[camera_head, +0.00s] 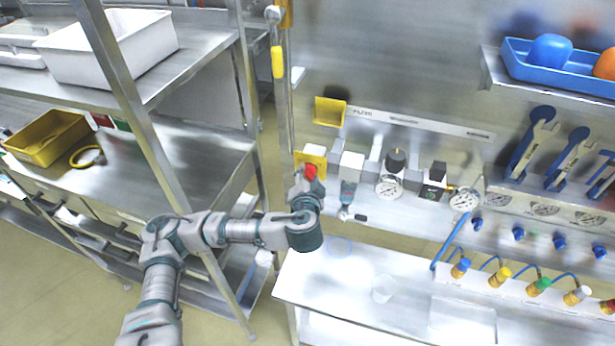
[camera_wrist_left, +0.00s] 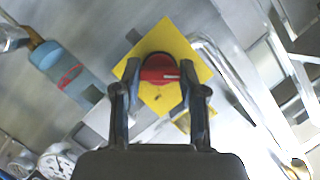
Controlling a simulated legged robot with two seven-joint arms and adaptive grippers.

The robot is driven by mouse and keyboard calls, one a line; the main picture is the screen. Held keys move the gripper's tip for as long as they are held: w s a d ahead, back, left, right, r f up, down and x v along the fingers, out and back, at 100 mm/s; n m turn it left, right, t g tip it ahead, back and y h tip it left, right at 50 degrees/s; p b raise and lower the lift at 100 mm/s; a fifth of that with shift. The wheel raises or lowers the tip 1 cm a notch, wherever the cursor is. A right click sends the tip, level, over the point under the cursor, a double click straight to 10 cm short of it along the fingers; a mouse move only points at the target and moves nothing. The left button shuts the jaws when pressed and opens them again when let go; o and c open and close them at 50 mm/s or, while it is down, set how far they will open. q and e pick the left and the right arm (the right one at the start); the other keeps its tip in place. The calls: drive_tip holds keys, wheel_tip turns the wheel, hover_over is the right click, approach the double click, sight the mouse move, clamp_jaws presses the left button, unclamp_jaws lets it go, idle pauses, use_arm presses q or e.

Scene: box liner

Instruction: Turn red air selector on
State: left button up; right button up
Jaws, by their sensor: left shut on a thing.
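The red air selector (camera_head: 310,171) is a red knob on a yellow plate (camera_head: 313,158) at the left end of the wall panel. In the left wrist view the red knob (camera_wrist_left: 158,67) sits on the yellow plate (camera_wrist_left: 183,45), with a pale pointer mark on its right half. My left gripper (camera_head: 306,181) reaches it from the front. In the left wrist view my left gripper (camera_wrist_left: 154,88) has one finger on each side of the knob and is shut on it. The knob's lower part is hidden in the head view. My right gripper is not in view.
Pressure gauges (camera_head: 389,187) and a regulator (camera_head: 348,192) are right of the selector. A metal shelf rack (camera_head: 190,165) stands close on the left, behind my left arm.

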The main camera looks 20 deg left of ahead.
use_arm(q)
drive_tip(key=shift+a+f, duration=0.1)
drive_tip(key=shift+f, duration=0.25)
drive_tip(key=shift+f+m+y, duration=0.1)
drive_tip(key=shift+m+y, duration=0.2)
drive_tip(key=m+t+y+b, duration=0.1)
drive_tip(key=m, duration=0.2)
drive_tip(key=m+t+y+b, duration=0.1)
drive_tip(key=m, duration=0.2)
drive_tip(key=shift+f+m, duration=0.2)
drive_tip(key=shift+m, duration=0.2)
drive_tip(key=shift+r+m+t+h, duration=0.15)
drive_tip(key=shift+m+t, duration=0.45)
drive_tip(key=shift+m, duration=1)
drive_tip(key=shift+f+m+t+h, duration=0.1)
drive_tip(key=shift+m+t, duration=0.5)
drive_tip(key=shift+m, duration=1)
drive_tip(key=shift+r+m+t+h, duration=0.15)
drive_tip(key=shift+m+t, duration=0.45)
drive_tip(key=shift+m, duration=1)
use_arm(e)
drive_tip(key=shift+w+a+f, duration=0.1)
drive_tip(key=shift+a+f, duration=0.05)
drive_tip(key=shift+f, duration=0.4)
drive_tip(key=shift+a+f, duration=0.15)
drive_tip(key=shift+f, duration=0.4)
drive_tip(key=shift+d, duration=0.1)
